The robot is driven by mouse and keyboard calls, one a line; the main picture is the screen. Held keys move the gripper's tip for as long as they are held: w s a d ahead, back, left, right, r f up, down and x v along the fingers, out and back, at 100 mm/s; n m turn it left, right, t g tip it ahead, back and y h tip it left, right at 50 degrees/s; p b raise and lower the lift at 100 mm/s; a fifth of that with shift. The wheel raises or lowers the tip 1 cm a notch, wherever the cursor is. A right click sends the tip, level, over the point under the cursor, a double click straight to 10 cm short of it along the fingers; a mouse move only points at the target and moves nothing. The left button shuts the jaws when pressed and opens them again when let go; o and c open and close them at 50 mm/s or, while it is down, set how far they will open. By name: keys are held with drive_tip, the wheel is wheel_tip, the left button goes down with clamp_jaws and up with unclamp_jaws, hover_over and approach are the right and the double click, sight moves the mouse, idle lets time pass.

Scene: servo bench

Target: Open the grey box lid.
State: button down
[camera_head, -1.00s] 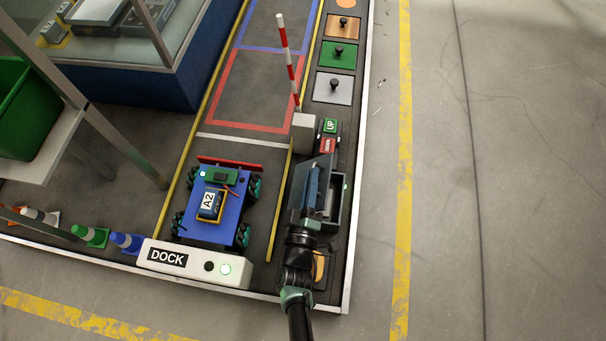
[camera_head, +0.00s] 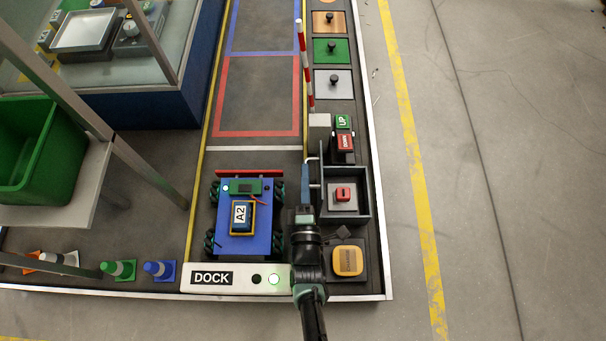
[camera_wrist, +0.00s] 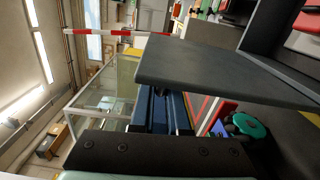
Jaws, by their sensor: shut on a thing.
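The grey box (camera_head: 367,200) stands open in the head view, right of the blue wheeled cart. A red button on a light block (camera_head: 343,194) shows inside it. Its lid (camera_head: 321,178) stands roughly upright along the box's left side, seen nearly edge-on. My gripper (camera_head: 306,178) is at the lid's left face, shut on the lid; the exact grip is hard to make out. In the wrist view the lid (camera_wrist: 225,72) is a broad dark panel beyond the dark gripper part in the foreground.
The blue cart (camera_head: 265,220) labelled A2 stands close left of my gripper, behind the white DOCK block (camera_head: 240,279). A yellow button (camera_head: 347,261) is in front of the box. UP and DOWN buttons (camera_head: 344,130) and a striped pole (camera_head: 304,65) are behind it.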

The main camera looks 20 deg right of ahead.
drive_tip(key=shift+w+a, duration=0.1)
drive_tip(key=shift+a, duration=0.05)
idle(0.3)
drive_tip(key=c, duration=0.9)
unclamp_jaws()
drive_tip(key=p+v, duration=0.3)
drive_tip(key=v, duration=1)
drive_tip(key=shift+p, duration=0.3)
drive_tip(key=shift+w+r, duration=0.1)
